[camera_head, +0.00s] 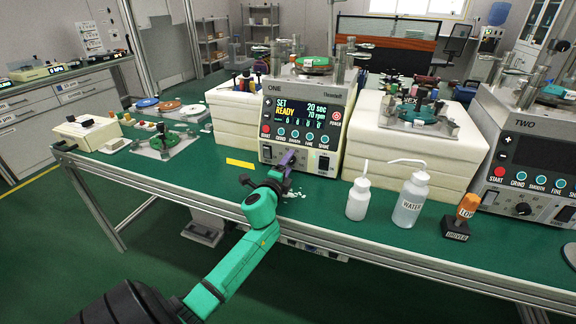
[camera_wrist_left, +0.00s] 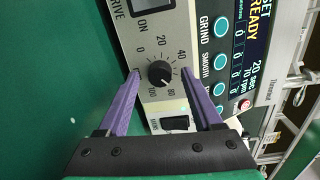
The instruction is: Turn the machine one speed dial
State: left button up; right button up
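Machine ONE (camera_head: 345,110) stands on the green bench with its display reading SET READY, 20 sec and 70 rpm. Its black speed dial (camera_wrist_left: 160,73) shows in the left wrist view, ringed by a scale from 0 to 100; its pointer seems to face about 80. In the head view the dial is hidden behind my left gripper (camera_head: 287,160). The purple fingers of my left gripper (camera_wrist_left: 159,73) are open, one on each side of the dial, with a small gap visible around it. My right gripper is not in view.
A black rocker switch (camera_wrist_left: 175,124) sits beside the dial. Two white bottles, one marked WATER (camera_head: 409,200), and an orange-topped stamp (camera_head: 467,207) stand right of machine ONE. Machine TWO (camera_head: 530,150) is at the far right. A yellow strip (camera_head: 240,162) lies left of machine ONE.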

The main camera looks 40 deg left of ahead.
pick_arm(q)
jog(key=shift+s+d, duration=0.25)
jog(key=shift+s, duration=0.2)
jog(key=v, duration=1.3)
jog(key=shift+s, duration=0.3)
